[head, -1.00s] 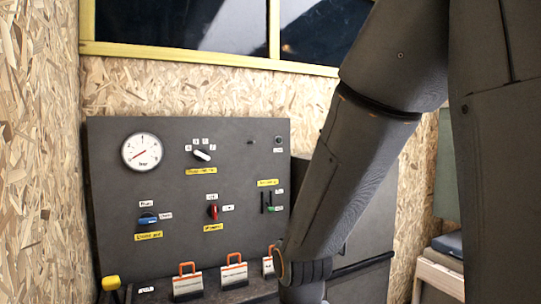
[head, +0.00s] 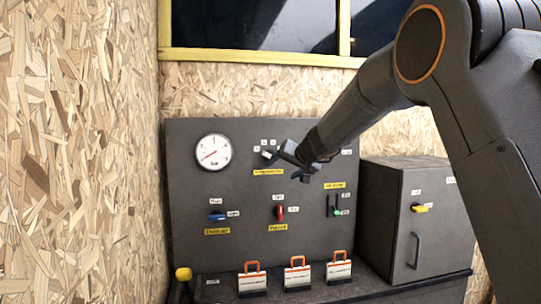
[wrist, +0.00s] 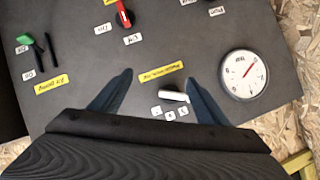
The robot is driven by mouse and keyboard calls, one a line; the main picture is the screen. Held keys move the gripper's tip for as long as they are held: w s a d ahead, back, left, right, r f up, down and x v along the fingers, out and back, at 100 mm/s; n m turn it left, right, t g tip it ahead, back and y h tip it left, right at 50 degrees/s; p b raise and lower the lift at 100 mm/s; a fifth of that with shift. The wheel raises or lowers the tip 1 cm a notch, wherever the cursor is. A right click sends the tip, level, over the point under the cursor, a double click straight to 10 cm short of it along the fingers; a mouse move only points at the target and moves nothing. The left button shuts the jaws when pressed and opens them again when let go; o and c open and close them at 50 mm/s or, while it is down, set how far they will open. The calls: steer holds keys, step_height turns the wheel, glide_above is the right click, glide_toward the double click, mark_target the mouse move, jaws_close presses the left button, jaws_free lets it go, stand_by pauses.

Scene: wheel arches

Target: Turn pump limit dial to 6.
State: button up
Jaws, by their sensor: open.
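The pump limit dial (head: 267,154) is a round knob with a white pointer bar, set high on the dark grey panel, with small number labels around its upper side. In the wrist view, which shows the panel upside down, the dial's white bar (wrist: 173,96) lies between my two finger tips, nearer the right one. I cannot read which number the bar points at.
A round pressure gauge (head: 213,152) is left of the dial. Below are a blue handle (head: 217,217), a red switch (head: 280,212) and a green-tipped slider (head: 337,212). Orange-handled tags (head: 297,275) stand on the ledge. A grey cabinet (head: 400,215) is at right.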

steer(key=t, duration=0.1)
glide_toward(269, 157)
steer(key=w+f, duration=0.1)
steer(key=w, duration=0.2)
steer(key=shift+a+p+x, duration=0.2)
steer(key=shift+p+x, duration=1.1)
steer(key=shift+x, duration=0.6)
steer(key=shift+a+p+x, duration=0.15)
steer(key=shift+p+x, duration=1.15)
steer(key=shift+x, duration=0.6)
steer(key=shift+s, duration=0.15)
steer(key=c, duration=1)
